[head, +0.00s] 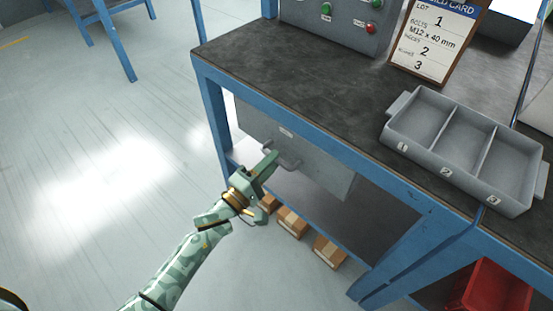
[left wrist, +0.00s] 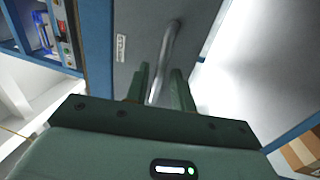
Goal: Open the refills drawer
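The grey drawer front (head: 318,172) hangs under the bench top, with a small pale label (head: 287,132) and a bar handle (head: 284,158). The label's writing is too small to read. The drawer looks shut. In the left wrist view, the drawer front (left wrist: 140,20) fills the middle, and its handle (left wrist: 168,45) runs down toward the space between my fingers. My left gripper (head: 268,180) is at the handle with its fingers apart; it also shows in the left wrist view (left wrist: 161,85). I cannot tell whether the fingers touch the handle. My right gripper is out of view.
On the bench top (head: 290,85) stand a grey three-compartment tray (head: 402,108), a card (head: 432,45) and a control box (head: 335,18) with buttons. Cardboard boxes (head: 292,222) lie below the shelf, and a red bin (head: 495,290) is at lower right.

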